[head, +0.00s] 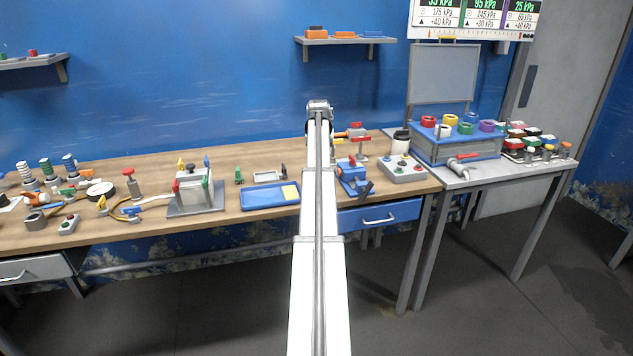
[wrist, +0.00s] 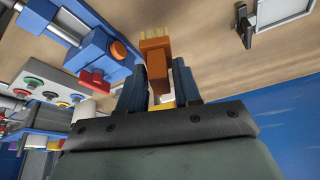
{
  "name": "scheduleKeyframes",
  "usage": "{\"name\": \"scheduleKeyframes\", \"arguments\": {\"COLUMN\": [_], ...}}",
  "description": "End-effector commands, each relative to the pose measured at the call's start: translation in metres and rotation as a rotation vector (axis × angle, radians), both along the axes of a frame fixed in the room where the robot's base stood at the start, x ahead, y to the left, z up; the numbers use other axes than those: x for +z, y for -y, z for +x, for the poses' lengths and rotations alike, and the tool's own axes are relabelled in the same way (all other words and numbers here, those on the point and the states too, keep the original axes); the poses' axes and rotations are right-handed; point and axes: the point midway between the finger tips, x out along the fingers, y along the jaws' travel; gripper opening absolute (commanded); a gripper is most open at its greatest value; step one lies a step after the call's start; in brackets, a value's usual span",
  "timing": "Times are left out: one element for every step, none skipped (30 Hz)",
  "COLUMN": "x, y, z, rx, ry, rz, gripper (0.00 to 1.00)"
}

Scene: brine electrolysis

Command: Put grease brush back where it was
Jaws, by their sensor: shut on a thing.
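The grease brush (wrist: 155,55), with an orange handle and pale yellow bristles, shows in the wrist view. My gripper (wrist: 160,75) is shut on its orange handle, with one dark blue finger on each side. The bristles stick out beyond the fingertips, over the wooden bench top. The lower part of the handle is mostly hidden behind the gripper body. In the head view my own arm covers the gripper, and I cannot make out the brush for sure.
A blue vise (head: 353,178) with red parts stands right of my arm, beside a button box (head: 403,170) and a black-lidded jar (head: 400,143). A blue tray (head: 262,201) lies left of my arm. A wall shelf (head: 345,41) hangs behind.

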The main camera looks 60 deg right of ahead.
Motion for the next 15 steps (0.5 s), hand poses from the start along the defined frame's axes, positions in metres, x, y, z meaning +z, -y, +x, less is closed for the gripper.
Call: {"name": "scheduleKeyframes", "arguments": {"x": [0.006,0.007,0.01,0.011,0.012,0.013,0.013,0.013,0.013,0.014,0.014,0.014,0.014,0.014,0.013], "y": [0.018,0.023,0.029,0.032,0.034,0.035,0.034,0.033,0.034,0.034,0.034,0.034,0.034,0.034,0.034], "z": [0.013,0.018,0.023,0.027,0.03,0.032,0.033,0.033,0.034,0.035,0.035,0.035,0.035,0.035,0.035], "rx": [0.035,0.06,0.095,0.126,0.156,0.192,0.217,0.241,0.268,0.285,0.303,0.321,0.332,0.341,0.352], "ry": [0.0,0.001,0.0,0.0,0.001,0.0,0.001,0.001,0.0,0.001,0.001,0.0,0.001,0.0,0.001], "rz": [0.0,0.0,0.0,0.0,0.0,0.0,0.0,0.0,0.0,0.0,0.0,-0.001,0.0,-0.001,0.0], "gripper": [0.05,0.05,0.05,0.05,0.05,0.05,0.05,0.05,0.05,0.05,0.05,0.05,0.05,0.05,0.05]}}
